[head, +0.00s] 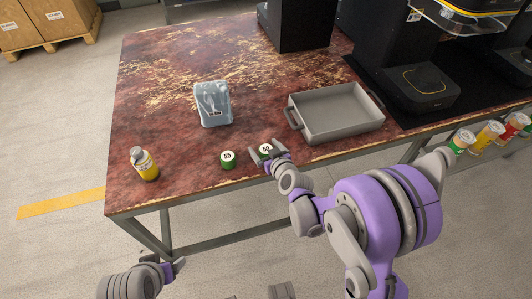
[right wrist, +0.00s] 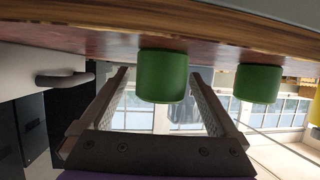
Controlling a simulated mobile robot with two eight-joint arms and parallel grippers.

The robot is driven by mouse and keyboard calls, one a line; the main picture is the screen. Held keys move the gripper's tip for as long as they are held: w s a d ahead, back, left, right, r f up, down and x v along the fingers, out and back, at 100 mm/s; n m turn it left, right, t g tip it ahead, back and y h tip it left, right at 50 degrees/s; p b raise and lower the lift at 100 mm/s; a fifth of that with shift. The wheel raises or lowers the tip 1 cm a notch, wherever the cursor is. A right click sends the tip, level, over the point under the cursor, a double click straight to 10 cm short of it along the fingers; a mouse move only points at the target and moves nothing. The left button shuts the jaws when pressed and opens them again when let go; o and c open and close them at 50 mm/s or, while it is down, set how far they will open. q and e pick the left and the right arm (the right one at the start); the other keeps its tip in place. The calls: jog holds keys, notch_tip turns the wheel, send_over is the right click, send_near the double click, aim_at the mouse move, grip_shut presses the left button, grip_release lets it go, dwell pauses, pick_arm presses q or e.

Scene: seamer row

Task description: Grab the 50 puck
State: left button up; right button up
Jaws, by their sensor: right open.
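The green 50 puck (head: 265,149) with a white top stands on the brown table near its front edge. My right gripper (head: 267,153) is open at it, its fingers reaching in from the front right. In the upside-down right wrist view the green puck (right wrist: 162,76) shows between the two spread fingers (right wrist: 160,80); I cannot tell whether they touch it. A second green puck marked 55 (head: 228,160) stands just left of it and also shows in the right wrist view (right wrist: 258,83). My left gripper (head: 176,268) is low, off the table's front; its jaws are unclear.
A grey tray (head: 335,133) with handles lies to the right on the table (head: 185,165). A pale blue wrapped pack (head: 213,104) stands behind the pucks, and a yellow bottle (head: 144,164) at the front left. Black machines stand at the back right. Several cans (head: 487,136) sit at the far right.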

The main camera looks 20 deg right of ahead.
jog(key=shift+w+a+f, duration=0.1)
jog(key=shift+w+f, duration=0.2)
jog(key=shift+w, duration=0.35)
jog(key=shift+s, duration=0.1)
jog(key=c, duration=1.5)
